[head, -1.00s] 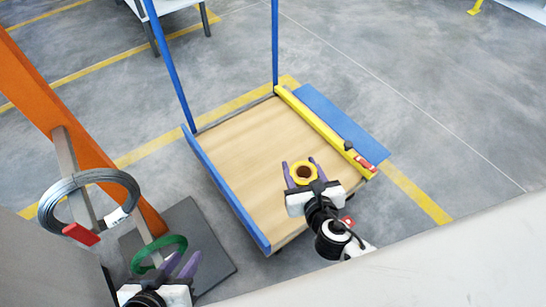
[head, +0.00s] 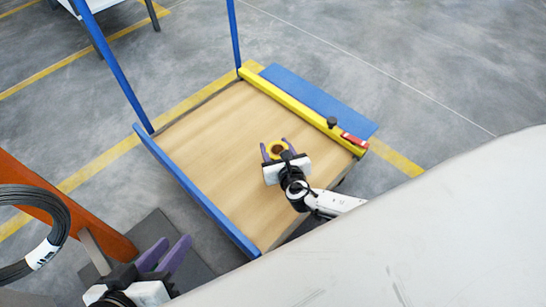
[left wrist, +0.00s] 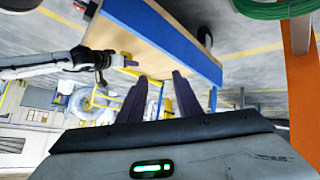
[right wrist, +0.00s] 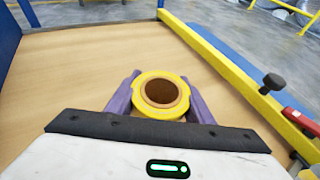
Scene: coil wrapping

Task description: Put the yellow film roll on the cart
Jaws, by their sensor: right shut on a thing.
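The yellow film roll (head: 277,147) is a short yellow ring with a brown core. My right gripper (head: 278,152) is shut on it, and in the right wrist view the purple fingers grip the roll (right wrist: 161,96) from both sides. The roll is over the wooden deck of the cart (head: 215,145); I cannot tell whether it touches the deck. The cart deck (right wrist: 60,65) also fills much of the right wrist view. My left gripper (head: 166,254) is open and empty at the lower left, off the cart, with its fingers apart in the left wrist view (left wrist: 160,95).
The cart has blue posts (head: 112,65), a blue side rail (head: 195,190) and a yellow bar (head: 290,105) with a black knob and red part. A wire coil (head: 45,235) hangs by an orange post (head: 30,175) at left. A green coil (left wrist: 272,8) shows in the left wrist view.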

